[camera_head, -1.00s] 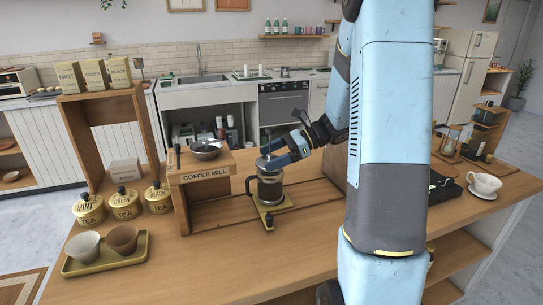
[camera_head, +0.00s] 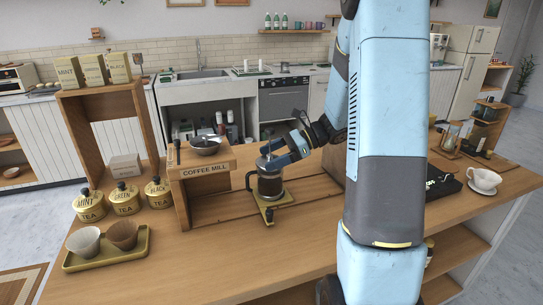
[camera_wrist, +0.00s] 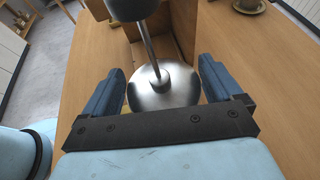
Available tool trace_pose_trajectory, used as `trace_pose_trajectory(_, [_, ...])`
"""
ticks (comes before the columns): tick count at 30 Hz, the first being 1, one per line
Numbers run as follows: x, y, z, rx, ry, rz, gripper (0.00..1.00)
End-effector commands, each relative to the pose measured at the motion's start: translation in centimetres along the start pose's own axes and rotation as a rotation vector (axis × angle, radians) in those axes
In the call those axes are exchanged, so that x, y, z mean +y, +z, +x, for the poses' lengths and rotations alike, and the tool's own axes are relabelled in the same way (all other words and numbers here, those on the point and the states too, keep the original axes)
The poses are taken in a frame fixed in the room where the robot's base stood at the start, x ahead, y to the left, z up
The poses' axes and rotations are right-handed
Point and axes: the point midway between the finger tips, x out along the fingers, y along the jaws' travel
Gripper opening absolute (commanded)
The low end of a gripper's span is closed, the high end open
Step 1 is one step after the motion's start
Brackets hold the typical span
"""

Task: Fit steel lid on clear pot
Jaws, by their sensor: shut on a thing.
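The clear pot (camera_head: 268,186), a glass press with a dark handle on its left and dark contents, stands upright on a small brass-coloured stand (camera_head: 271,203) in the middle of the counter. The steel lid (camera_wrist: 165,92) is a shiny round disc with a thin rod (camera_wrist: 147,42) and a dark knob (camera_wrist: 131,8), in the wrist view. My gripper (camera_head: 273,158) is shut on the lid, one blue finger at each side, directly above the pot. In the head view the fingers hide most of the lid, and I cannot tell whether it touches the rim.
The wooden coffee mill stand (camera_head: 205,170) with a dark bowl (camera_head: 206,145) is close left of the pot. Tea tins (camera_head: 124,199) and a tray (camera_head: 108,250) of cups lie further left. A white cup (camera_head: 484,180) is far right. The front counter is clear.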

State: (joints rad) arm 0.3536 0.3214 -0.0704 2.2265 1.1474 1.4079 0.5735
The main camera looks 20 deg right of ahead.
Motion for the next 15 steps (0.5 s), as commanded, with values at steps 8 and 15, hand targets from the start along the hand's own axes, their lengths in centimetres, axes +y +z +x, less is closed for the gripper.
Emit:
trace_pose_trajectory(8, [0.0, 0.0, 0.01, 0.0, 0.0, 0.0, 0.97])
trace_pose_trajectory(15, [0.0, -0.02, -0.01, 0.0, 0.0, 0.0, 1.0])
